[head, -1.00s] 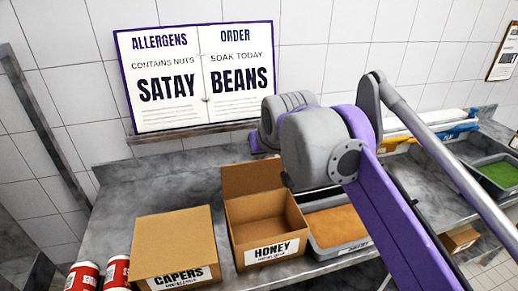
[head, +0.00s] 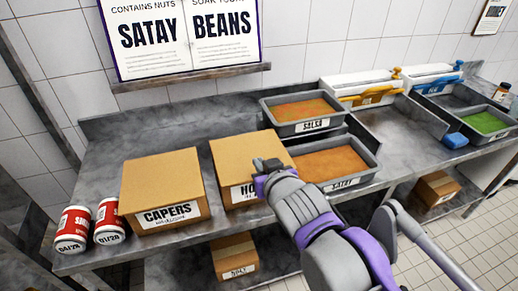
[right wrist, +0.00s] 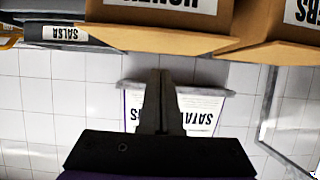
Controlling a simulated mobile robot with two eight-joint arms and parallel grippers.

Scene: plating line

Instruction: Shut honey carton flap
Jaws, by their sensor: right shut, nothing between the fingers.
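The honey carton (head: 232,192) stands on the steel counter, right of the capers carton. Its top flap (head: 240,150) lies down over the opening and looks flat; I cannot tell if it is fully flush. My right gripper (head: 268,166) is shut and empty, in front of the carton's front top edge in the head view, hiding part of the label. In the right wrist view the picture is upside down: the shut fingers (right wrist: 163,76) point toward the carton's top edge (right wrist: 160,40), and contact is unclear. My left gripper is not in view.
The closed capers carton (head: 165,190) stands close on the left, with two red cans (head: 108,222) beyond it. A satay tray (head: 345,183) and a salsa tray (head: 300,128) are on the right. A sign (head: 185,40) stands behind. Another carton (head: 235,257) sits on the lower shelf.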

